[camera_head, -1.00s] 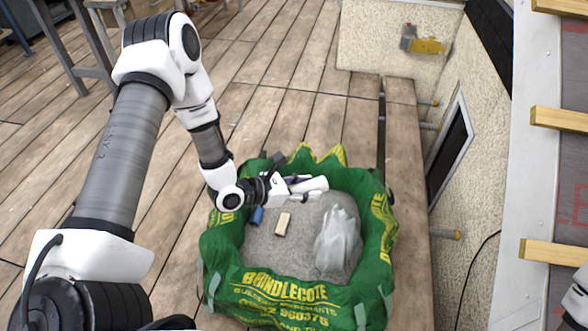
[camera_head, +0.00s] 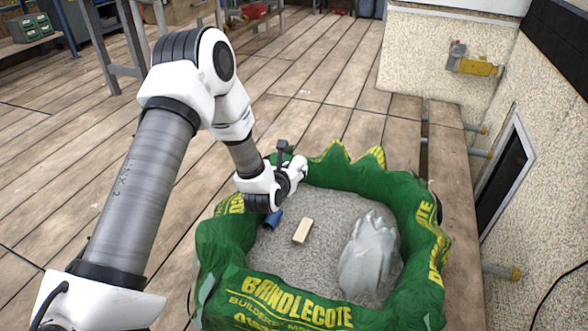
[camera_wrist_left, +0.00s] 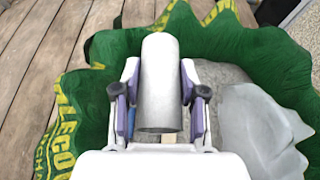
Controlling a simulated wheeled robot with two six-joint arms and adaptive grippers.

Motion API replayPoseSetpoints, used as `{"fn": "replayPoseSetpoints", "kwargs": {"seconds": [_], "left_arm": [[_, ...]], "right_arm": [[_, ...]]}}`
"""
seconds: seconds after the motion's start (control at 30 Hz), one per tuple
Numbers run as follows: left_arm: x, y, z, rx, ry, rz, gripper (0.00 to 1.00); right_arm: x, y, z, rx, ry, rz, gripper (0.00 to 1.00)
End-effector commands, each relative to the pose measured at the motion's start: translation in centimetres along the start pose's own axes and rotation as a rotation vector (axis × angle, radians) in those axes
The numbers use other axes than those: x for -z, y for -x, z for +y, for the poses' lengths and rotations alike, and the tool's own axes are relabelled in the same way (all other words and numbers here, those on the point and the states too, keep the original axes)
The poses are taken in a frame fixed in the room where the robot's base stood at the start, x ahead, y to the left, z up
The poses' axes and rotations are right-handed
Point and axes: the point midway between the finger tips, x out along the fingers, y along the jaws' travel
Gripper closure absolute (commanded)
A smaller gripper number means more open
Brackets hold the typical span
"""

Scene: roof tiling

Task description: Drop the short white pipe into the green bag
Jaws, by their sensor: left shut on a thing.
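The short white pipe (camera_wrist_left: 160,62) is held between the fingers of my left gripper (camera_wrist_left: 160,95) in the left wrist view. In the head view my left gripper (camera_head: 291,174) is over the back left part of the open green bag (camera_head: 215,255). The pipe is hard to make out from the wrist there. The bag's floor of grey gravel holds a pale block (camera_head: 303,231), a blue piece (camera_head: 273,219) and a grey translucent bundle (camera_head: 368,258). My right gripper is out of view.
The bag stands on a wooden deck (camera_head: 80,175). A rendered wall (camera_head: 432,55) with a yellow fitting (camera_head: 477,66) is behind it, and a wall with a dark window (camera_head: 503,185) is on the right. Open deck lies to the left.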

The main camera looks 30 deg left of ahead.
Motion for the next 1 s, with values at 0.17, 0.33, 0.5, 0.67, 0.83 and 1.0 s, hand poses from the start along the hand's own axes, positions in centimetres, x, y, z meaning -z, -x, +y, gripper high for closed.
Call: {"fn": "replayPoseSetpoints", "kwargs": {"seconds": [0.17, 0.33, 0.5, 0.67, 0.83, 1.0], "left_arm": [[2.2, -0.9, 0.0, 0.001, -0.002, 0.001, 0.85], [2.3, -1.0, 0.0, 0.002, -0.002, -0.001, 0.85], [2.3, -1.0, 0.0, 0.002, -0.002, 0.000, 0.37], [2.3, -1.0, 0.0, 0.002, -0.002, 0.000, 0.29], [2.3, -0.9, 0.0, 0.002, -0.002, 0.000, 0.29], [2.3, 0.9, 0.0, 0.002, 0.001, 0.001, 0.29]], "right_arm": [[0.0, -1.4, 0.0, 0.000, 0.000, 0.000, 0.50], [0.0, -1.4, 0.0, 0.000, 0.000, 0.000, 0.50], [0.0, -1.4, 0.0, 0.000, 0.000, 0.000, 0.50], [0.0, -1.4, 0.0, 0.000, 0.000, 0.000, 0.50], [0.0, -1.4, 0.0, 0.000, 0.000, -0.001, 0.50], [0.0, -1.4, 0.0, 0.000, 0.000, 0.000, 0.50]]}}
